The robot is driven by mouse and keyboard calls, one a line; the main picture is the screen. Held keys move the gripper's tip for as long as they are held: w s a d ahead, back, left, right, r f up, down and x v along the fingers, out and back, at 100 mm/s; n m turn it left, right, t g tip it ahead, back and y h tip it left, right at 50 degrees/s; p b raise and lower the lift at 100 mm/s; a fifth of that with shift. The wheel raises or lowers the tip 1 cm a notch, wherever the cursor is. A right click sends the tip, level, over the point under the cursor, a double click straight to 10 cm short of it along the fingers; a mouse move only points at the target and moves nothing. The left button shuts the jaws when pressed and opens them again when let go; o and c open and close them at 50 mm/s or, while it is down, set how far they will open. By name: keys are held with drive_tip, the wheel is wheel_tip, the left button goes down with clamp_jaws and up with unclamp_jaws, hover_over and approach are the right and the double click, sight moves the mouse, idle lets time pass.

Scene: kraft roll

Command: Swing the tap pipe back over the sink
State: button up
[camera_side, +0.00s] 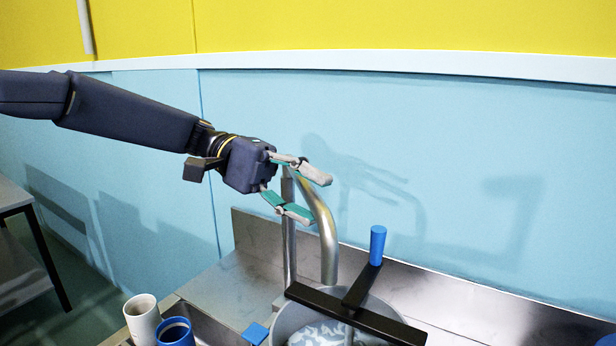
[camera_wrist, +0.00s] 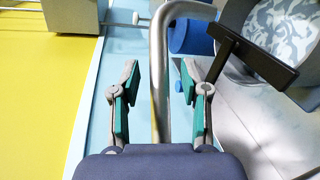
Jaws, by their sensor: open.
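The tap pipe (camera_side: 327,232) is a bent silver tube. It rises from the steel counter behind the sink, curves over at the top, and its free end comes down by the back rim of the round pot. The sink (camera_side: 215,327) is partly in view at the bottom, left of the pot. My gripper (camera_side: 313,197) is open at the upper part of the pipe. In the wrist view the pipe (camera_wrist: 160,75) runs between my two open fingers (camera_wrist: 160,82), with a gap on each side.
A white cup (camera_side: 142,316) and a blue cup (camera_side: 176,332) stand at the bottom left. The blue wall (camera_side: 480,180) is behind.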

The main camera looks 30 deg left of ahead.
drive_tip(key=shift+d+f, duration=0.15)
drive_tip(key=shift+d, duration=0.4)
clamp_jaws()
idle(0.4)
